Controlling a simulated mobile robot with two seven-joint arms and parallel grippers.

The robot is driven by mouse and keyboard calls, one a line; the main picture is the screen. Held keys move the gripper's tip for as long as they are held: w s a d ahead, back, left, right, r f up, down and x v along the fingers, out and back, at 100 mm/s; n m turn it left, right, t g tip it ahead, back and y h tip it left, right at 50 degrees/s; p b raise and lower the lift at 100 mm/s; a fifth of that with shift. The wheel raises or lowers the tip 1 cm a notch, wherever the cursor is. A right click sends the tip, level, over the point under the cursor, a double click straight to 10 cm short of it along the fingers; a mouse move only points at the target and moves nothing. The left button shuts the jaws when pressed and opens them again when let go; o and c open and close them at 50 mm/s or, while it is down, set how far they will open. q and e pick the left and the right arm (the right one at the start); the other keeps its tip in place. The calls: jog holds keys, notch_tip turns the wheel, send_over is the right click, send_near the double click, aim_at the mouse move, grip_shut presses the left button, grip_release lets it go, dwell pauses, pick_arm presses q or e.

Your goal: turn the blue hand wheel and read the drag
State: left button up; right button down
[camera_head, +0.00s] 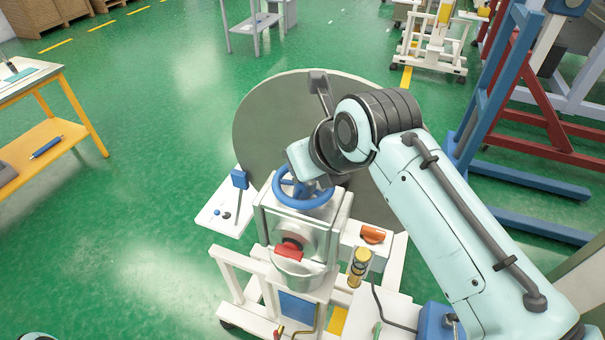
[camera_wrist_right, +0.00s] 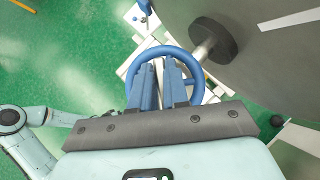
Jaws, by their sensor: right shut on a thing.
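The blue hand wheel (camera_head: 290,198) lies on top of a white machine housing (camera_head: 285,222). My right gripper reaches down onto the wheel from above. In the right wrist view its two blue fingers (camera_wrist_right: 161,66) are inside the outline of the wheel ring (camera_wrist_right: 187,56), shut on the wheel. Their tips are close together, and which part of the wheel lies between them is hard to see. In the head view the wrist covers the right side of the wheel. No drag readout can be made out.
A large grey disc (camera_head: 262,128) stands close behind the wheel. A red handle (camera_head: 289,250) and a brass fitting (camera_head: 359,266) sit below it. An orange-framed table (camera_head: 60,138) is at the left, and blue and red frames (camera_head: 530,178) at the right. Green floor is clear at the left.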

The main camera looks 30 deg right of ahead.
jog(key=shift+d+m+h, duration=0.1)
jog(key=shift+m+h, duration=0.2)
jog(key=shift+m, duration=0.2)
jog(key=shift+m+h, duration=0.5)
jog(key=shift+m, duration=0.1)
jog(key=shift+m+h, duration=0.4)
jog(key=shift+m, duration=0.2)
jog(key=c, duration=1)
grip_release()
jog(key=shift+c, duration=0.2)
jog(key=shift+a, duration=0.2)
